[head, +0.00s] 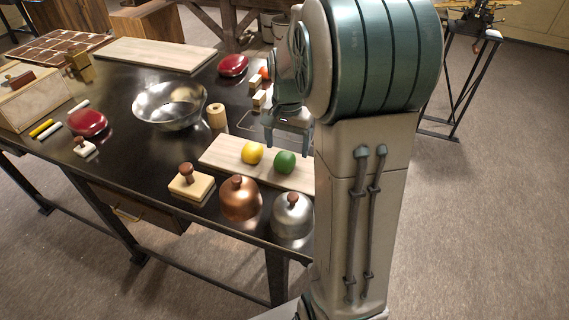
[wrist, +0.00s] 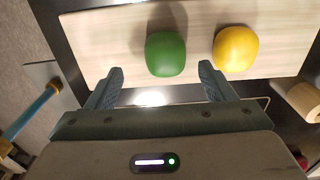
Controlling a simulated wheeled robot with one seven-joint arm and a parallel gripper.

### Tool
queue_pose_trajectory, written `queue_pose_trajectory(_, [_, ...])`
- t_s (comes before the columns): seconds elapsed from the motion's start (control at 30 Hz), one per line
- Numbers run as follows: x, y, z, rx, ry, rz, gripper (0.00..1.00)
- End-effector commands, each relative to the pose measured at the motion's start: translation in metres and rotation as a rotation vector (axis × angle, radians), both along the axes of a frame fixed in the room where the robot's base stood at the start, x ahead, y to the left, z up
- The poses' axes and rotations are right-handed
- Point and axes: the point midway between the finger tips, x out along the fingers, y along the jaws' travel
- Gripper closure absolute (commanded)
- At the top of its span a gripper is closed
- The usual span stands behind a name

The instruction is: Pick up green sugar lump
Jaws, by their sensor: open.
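The green sugar lump (head: 285,162) is a rounded green piece on a pale wooden board (head: 225,154), to the right of a yellow lump (head: 252,153) in the head view. In the wrist view the green lump (wrist: 166,54) lies just beyond my open fingertips, roughly in line with the gap between them, and the yellow lump (wrist: 236,48) is to its right, past the right finger. My gripper (wrist: 160,74) is open and empty. In the head view my gripper (head: 287,122) hangs near the board's far side, partly hidden by my arm.
A copper dome (head: 240,200) and a silver dome (head: 292,217) stand near the table's front edge. A wooden block with a knob (head: 191,184) is left of them. A wooden cylinder (head: 217,118) and a metal bowl (head: 170,106) stand behind the board.

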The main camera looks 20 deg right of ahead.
Motion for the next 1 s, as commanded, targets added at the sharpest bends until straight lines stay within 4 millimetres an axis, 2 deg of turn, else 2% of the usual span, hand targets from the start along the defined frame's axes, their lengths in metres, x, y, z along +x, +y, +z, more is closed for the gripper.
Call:
queue_pose_trajectory(0.17, [0.002,0.002,-0.013,0.001,0.004,0.001,0.24])
queue_pose_trajectory(0.4, [0.006,0.004,-0.048,0.0,0.003,0.001,0.24])
queue_pose_trajectory(0.7, [0.006,0.004,-0.055,0.0,-0.001,0.001,0.24])
queue_pose_trajectory(0.73, [0.006,0.004,-0.055,0.0,-0.001,0.001,0.27])
queue_pose_trajectory(0.9, [0.006,0.004,-0.055,0.0,-0.001,0.001,0.74])
queue_pose_trajectory(1.0, [0.006,0.004,-0.054,-0.001,-0.002,0.001,0.75])
